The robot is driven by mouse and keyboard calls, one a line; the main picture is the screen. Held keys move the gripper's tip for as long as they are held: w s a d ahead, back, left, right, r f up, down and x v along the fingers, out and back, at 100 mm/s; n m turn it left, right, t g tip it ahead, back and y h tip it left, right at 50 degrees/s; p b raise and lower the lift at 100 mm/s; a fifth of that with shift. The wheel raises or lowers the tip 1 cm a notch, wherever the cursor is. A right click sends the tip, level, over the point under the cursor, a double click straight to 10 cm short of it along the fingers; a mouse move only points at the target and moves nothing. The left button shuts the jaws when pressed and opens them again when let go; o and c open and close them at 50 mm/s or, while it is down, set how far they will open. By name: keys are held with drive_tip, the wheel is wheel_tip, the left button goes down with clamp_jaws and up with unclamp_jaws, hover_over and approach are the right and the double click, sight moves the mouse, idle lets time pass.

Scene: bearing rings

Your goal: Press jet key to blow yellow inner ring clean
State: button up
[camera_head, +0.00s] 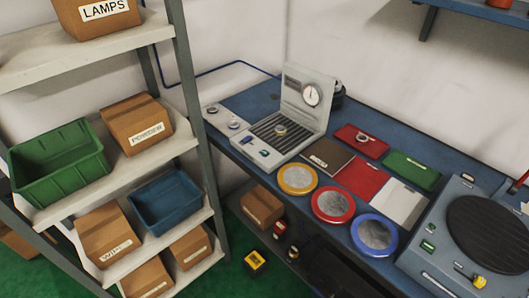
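A light grey station (305,92) with a round dial gauge stands on the blue bench. A small ring (281,130) lies on its dark slotted grate; its colour is too small to tell for sure. A small green key (265,153) sits on the station's front edge, with another small control (247,140) to its left. Which of these is the jet key cannot be read. A round dish with a yellow rim (283,180) stands in front of the station. My gripper is not in view.
Dishes with a red rim (333,219) and a blue rim (358,248) stand along the bench front. Another ring (362,138) lies on a red tray (348,146). A grey machine with a dark disc (490,233) is at right. Shelves with bins and boxes stand at left.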

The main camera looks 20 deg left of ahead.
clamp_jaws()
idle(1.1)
